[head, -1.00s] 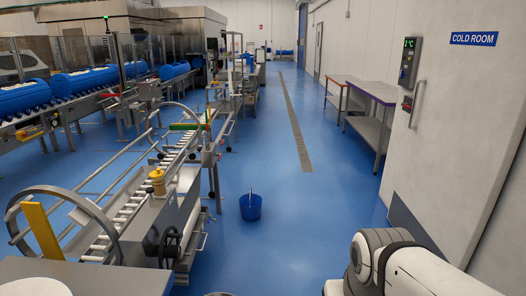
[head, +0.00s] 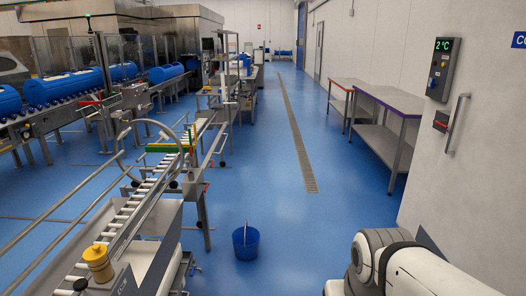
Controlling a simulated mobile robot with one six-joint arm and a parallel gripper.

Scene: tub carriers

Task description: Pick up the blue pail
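The blue pail (head: 246,245) stands upright on the blue floor, a little below the middle of the head view. A thin upright thing, perhaps a handle, sticks up from inside it. The pail stands to the right of the roller conveyor and apart from it. Part of my white arm shows at the bottom right. My gripper is outside the view.
A roller conveyor (head: 124,212) with metal rails runs along the left, with a yellow knob (head: 98,262) on its near end. Steel tables (head: 384,146) stand at the right wall, beyond the cold room door (head: 478,150). The floor around the drain (head: 301,150) is clear.

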